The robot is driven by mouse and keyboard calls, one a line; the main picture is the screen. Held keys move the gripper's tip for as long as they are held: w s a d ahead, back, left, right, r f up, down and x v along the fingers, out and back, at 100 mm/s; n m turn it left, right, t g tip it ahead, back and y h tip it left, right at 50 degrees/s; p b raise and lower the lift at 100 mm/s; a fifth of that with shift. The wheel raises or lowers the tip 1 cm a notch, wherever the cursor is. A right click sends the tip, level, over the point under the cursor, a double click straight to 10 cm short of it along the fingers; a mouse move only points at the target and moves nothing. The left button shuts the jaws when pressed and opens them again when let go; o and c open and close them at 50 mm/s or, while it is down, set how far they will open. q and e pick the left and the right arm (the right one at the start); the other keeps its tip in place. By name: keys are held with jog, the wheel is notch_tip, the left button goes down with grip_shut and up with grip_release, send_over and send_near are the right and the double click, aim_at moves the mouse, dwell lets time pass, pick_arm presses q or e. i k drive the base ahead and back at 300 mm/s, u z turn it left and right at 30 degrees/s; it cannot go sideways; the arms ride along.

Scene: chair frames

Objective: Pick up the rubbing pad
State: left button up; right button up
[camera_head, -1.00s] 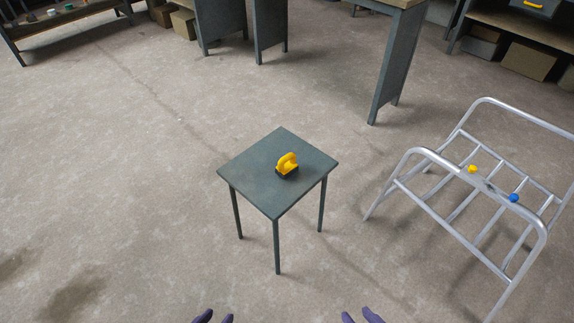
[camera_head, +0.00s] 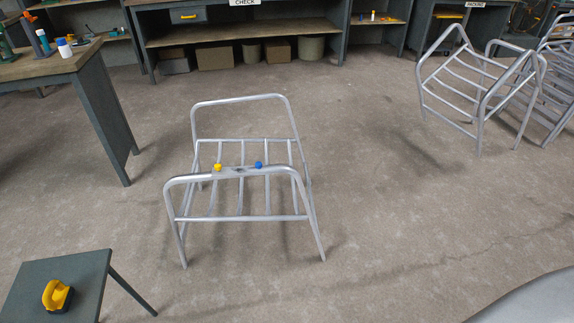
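The rubbing pad (camera_head: 57,296) has a yellow handle on a dark base. It rests on top of a small dark grey-green table (camera_head: 88,270) at the lower left of the head view, and nothing touches it. The table is partly cut off by the picture's bottom and left edges. Neither of my grippers shows in the head view now.
A silver tubular chair frame (camera_head: 242,217) with a yellow and a blue knob stands in the middle. More chair frames (camera_head: 478,95) stand at upper right. A workbench (camera_head: 100,110) is at left, shelving (camera_head: 230,62) at the back. Floor between is clear.

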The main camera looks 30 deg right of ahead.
aim_at(57, 298)
jog(key=z, duration=0.15)
jog(key=k, duration=0.4)
jog(key=u, duration=1.2)
jog(key=i, duration=1.3)
jog(key=z, duration=0.9)
